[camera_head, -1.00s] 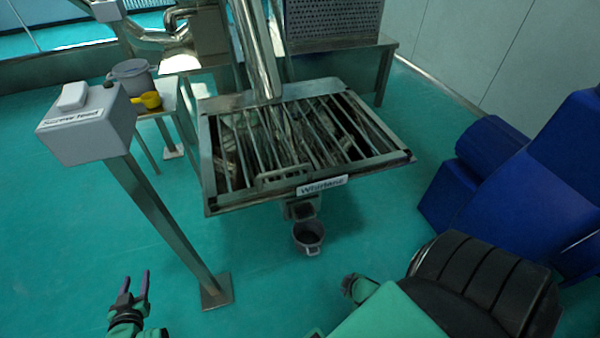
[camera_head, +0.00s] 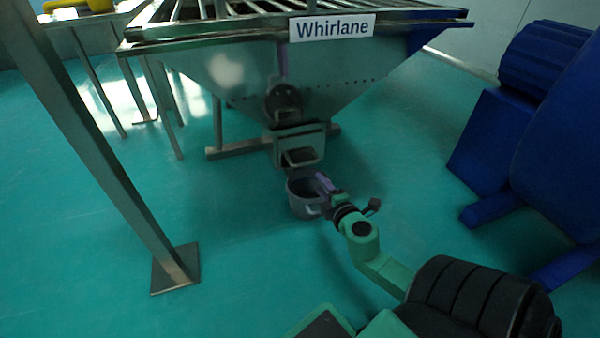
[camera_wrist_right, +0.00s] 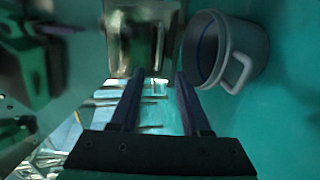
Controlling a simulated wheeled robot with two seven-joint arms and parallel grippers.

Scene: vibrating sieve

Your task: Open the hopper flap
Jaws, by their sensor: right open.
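The hopper (camera_head: 340,75) is a reflective metal funnel under a grated top with a Whirlane label. At its lower end sits a metal outlet with the flap (camera_head: 300,157), which also shows at the top of the right wrist view (camera_wrist_right: 142,38). It looks closed, but I cannot be sure. My right gripper (camera_head: 325,185) is just below and right of the outlet, overlapping the bucket's rim in the head view. In the wrist view its two purple fingers (camera_wrist_right: 156,92) are apart and empty, with the flap beyond their tips. My left gripper is not visible.
A grey bucket (camera_head: 298,207) with a handle stands under the outlet; it is close beside the fingers in the wrist view (camera_wrist_right: 240,45). A metal post (camera_head: 100,130) stands at left and blue machinery (camera_head: 545,140) at right.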

